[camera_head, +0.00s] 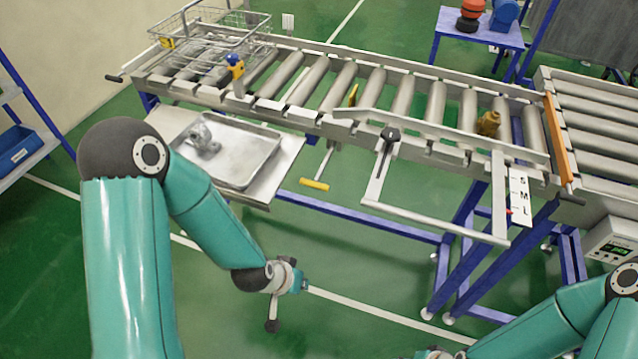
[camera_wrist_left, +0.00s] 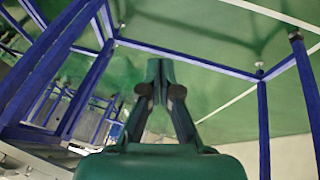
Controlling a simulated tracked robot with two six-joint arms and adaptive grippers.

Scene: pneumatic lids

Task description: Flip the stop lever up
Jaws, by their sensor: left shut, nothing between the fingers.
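A lever with a yellow grip (camera_head: 314,184) hangs down in front of the roller conveyor, apart from my gripper; it looks like the stop lever. A yellow plate (camera_head: 353,94) stands tilted among the rollers behind it. My left gripper (camera_head: 301,284) is low over the green floor, below the lever and a little to its left. In the left wrist view its fingertips (camera_wrist_left: 160,72) meet, with nothing between them. I cannot make out the lever in that view. My right arm shows at the bottom right, but its gripper is out of view.
The roller conveyor (camera_head: 260,83) runs across the back on blue legs. A metal tray (camera_head: 240,165) with a grey part (camera_head: 202,137) stands left of the lever. A grey guide frame (camera_head: 430,222) juts out at right. A wire basket (camera_head: 210,29) sits at the far left end.

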